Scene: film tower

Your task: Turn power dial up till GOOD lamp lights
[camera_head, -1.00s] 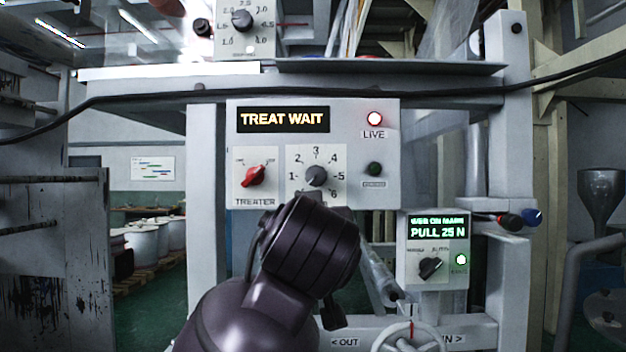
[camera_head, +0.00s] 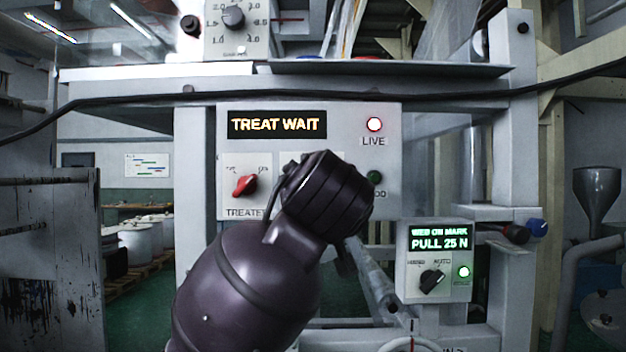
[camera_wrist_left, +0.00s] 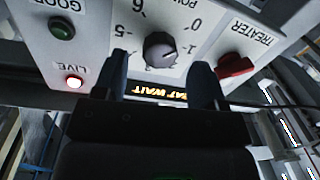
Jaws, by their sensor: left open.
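The treater panel (camera_head: 228,150) has a display (camera_head: 277,124) reading TREAT WAIT, a red treater switch (camera_head: 244,186) and a lit red LIVE lamp (camera_head: 374,124). The GOOD lamp (camera_head: 374,177) is dark green and unlit; it also shows in the left wrist view (camera_wrist_left: 61,28). My left arm hides the power dial in the head view. In the left wrist view the grey power dial (camera_wrist_left: 160,50) is between the open fingers of my left gripper (camera_wrist_left: 158,75), seen upside down. I cannot tell whether they touch it. My right gripper is out of view.
A smaller box (camera_head: 405,262) at the lower right reads PULL 25 N, with a black selector (camera_head: 431,281) and a lit green lamp. A black cable (camera_head: 330,93) crosses above the panel. Another dial (camera_head: 233,18) is above the shelf.

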